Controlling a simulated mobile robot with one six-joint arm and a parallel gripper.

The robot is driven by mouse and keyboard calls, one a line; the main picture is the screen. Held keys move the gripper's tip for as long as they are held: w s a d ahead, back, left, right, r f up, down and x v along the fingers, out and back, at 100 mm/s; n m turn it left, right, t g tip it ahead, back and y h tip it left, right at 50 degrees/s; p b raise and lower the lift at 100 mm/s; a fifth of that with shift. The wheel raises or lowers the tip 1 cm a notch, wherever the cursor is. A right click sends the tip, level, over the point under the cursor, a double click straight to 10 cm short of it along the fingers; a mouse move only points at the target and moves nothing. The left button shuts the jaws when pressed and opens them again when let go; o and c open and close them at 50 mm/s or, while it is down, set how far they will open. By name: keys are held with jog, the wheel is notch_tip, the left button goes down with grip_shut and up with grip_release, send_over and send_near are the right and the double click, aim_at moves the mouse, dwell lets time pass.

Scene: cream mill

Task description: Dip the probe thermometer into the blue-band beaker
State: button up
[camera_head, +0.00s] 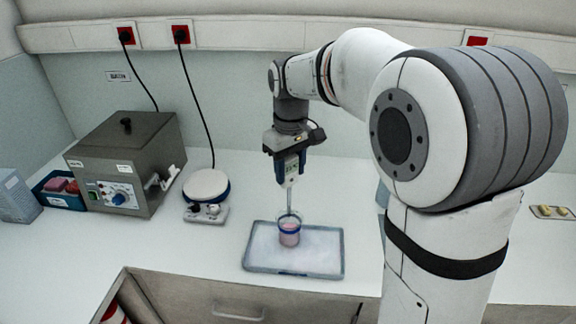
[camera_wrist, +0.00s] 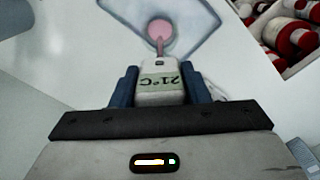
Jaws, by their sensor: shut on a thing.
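My gripper (camera_head: 287,166) points straight down and is shut on the probe thermometer (camera_wrist: 162,84), a pale body with a green display reading 21°C. In the wrist view the two blue fingers of my gripper (camera_wrist: 160,92) sit on either side of it. The thin stem of the thermometer (camera_head: 289,196) hangs down to the blue-band beaker (camera_head: 289,238), a clear beaker holding pink liquid. The stem reaches the beaker's mouth. I cannot tell whether its tip touches the liquid. The beaker stands upright on a tray. It also shows in the wrist view (camera_wrist: 159,27).
The blue-rimmed tray (camera_head: 325,262) lies near the counter's front edge. A hotplate (camera_head: 206,187) and a grey water bath (camera_head: 127,160) stand to its left. An open drawer (camera_head: 133,285) is below, with red-and-white containers (camera_wrist: 290,38).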

aim_at(291, 158)
jog(key=shift+f+b, duration=2.25)
jog(key=shift+f, duration=1.5)
jog(key=shift+s+d, duration=0.1)
jog(key=shift+r+p, duration=4.55)
jog(key=shift+r, duration=1.1)
